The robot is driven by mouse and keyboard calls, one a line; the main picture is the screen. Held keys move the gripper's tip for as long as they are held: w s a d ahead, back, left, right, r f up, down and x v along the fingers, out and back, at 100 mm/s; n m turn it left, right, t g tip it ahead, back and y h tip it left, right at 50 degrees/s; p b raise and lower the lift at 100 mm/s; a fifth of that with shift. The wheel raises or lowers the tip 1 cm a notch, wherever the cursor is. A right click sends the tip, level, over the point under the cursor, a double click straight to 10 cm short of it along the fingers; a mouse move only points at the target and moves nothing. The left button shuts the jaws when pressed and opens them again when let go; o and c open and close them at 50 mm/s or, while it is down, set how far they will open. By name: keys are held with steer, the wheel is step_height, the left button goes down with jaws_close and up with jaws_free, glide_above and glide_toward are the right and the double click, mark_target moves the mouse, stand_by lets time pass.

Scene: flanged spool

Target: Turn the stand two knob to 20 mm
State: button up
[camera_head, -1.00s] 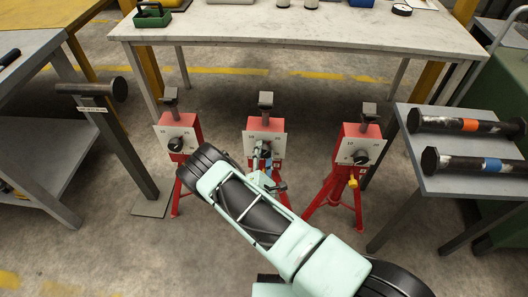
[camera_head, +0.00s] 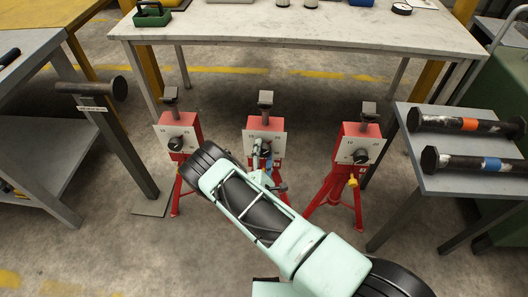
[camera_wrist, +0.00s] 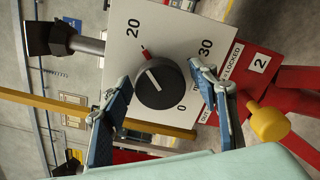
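The stand two dial plate (camera_wrist: 190,32) fills the middle of the wrist view, rolled over, with 20, 30 and 0 printed around a black knob (camera_wrist: 158,88). The knob's white line points up-left, towards a small red mark (camera_wrist: 146,54) near the 20. My gripper (camera_wrist: 160,75) is open, with one finger on each side of the knob; contact cannot be told. In the head view, stand two is the middle red stand (camera_head: 264,125), and my gripper (camera_head: 262,152) covers most of its knob.
A yellow knob (camera_wrist: 268,122) sticks out right of the plate, near my right finger. Similar red stands are at left (camera_head: 178,132) and right (camera_head: 360,145). A table (camera_head: 300,25) stands behind; flanged spools (camera_head: 480,163) lie on the right table.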

steer(key=s, duration=1.2)
steer(key=shift+a, duration=0.2)
steer(key=shift+r, duration=0.1)
